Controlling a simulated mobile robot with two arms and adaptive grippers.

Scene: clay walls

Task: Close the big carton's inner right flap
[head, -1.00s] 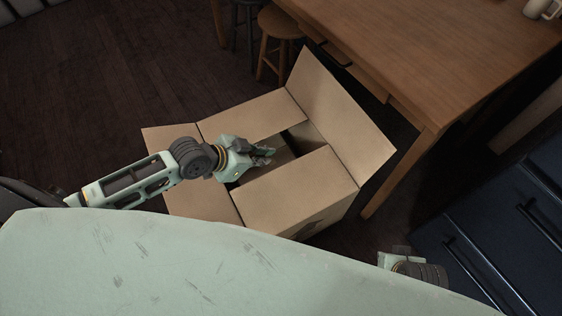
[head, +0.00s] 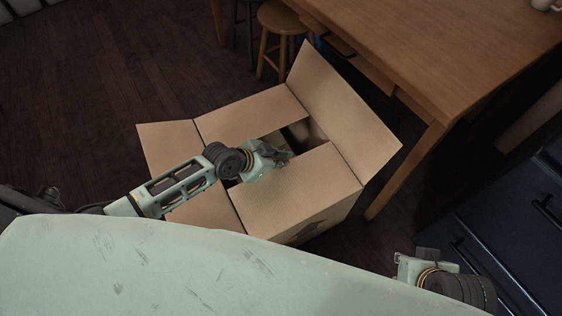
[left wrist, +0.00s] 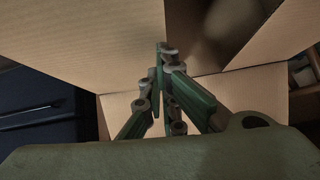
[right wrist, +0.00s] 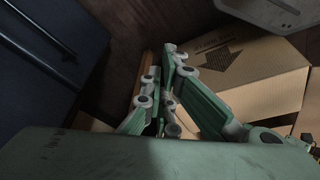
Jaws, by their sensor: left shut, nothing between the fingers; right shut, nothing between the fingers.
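The big open carton (head: 318,224) stands on the floor in the head view. Its near flap (head: 290,195) and far flap (head: 250,117) lie folded inward, nearly flat, with a dark gap between them. The right flap (head: 345,115) stands up and leans outward; the left flap (head: 165,150) is spread outward. My left gripper (head: 287,160) is shut and empty, over the gap beside the near flap's inner edge; contact is unclear. In the left wrist view, its fingers (left wrist: 165,52) are over the opening between cardboard panels. My right gripper (right wrist: 172,52) is shut and empty, outside the carton.
A wooden table (head: 440,60) stands behind and right of the carton, with a stool (head: 280,25) beside it. Dark blue drawers (head: 520,225) are at the lower right. The floor left of the carton is clear.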

